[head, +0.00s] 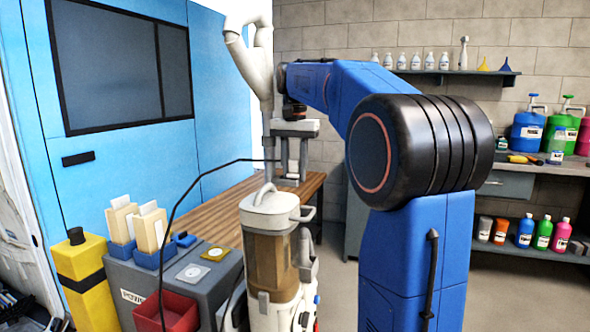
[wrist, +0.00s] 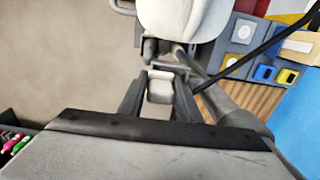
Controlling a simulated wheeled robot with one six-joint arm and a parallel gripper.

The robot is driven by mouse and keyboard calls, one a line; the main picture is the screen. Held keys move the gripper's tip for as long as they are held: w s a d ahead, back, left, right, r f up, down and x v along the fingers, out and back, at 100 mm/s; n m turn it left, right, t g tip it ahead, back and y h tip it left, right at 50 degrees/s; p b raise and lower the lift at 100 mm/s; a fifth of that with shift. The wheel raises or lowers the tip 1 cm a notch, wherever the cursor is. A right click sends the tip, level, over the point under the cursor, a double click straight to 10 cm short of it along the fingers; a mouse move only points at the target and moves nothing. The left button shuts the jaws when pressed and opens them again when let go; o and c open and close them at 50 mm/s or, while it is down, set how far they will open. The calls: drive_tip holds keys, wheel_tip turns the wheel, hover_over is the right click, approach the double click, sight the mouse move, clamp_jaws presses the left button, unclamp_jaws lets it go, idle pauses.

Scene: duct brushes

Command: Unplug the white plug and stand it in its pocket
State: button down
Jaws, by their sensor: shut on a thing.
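My gripper (head: 292,178) points down, its two grey fingers closed around a small white plug (head: 293,167). In the wrist view the plug (wrist: 160,88) sits between the fingers (wrist: 159,100). A black cable (head: 190,190) runs from near the gripper to the left and down past the grey box. On the box (head: 122,275), a white square plate (head: 193,273) and a yellow square plate (head: 215,253) lie flat. A small blue holder (head: 184,240) is beside them. I cannot tell which place is the white plug's pocket.
A white machine with a brown clear canister (head: 270,250) stands in front of the gripper. A wooden bench (head: 222,203) lies behind. A red bin (head: 172,312) hangs on the box, and a yellow post (head: 85,280) stands at left.

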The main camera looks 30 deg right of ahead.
sight(294, 160)
drive_tip(key=c, duration=1.2)
unclamp_jaws()
drive_tip(key=shift+f, duration=0.45)
drive_tip(key=shift+w, duration=0.1)
wheel_tip(294, 160, up, 13)
drive_tip(key=shift+f, duration=0.1)
drive_tip(key=shift+s, duration=0.2)
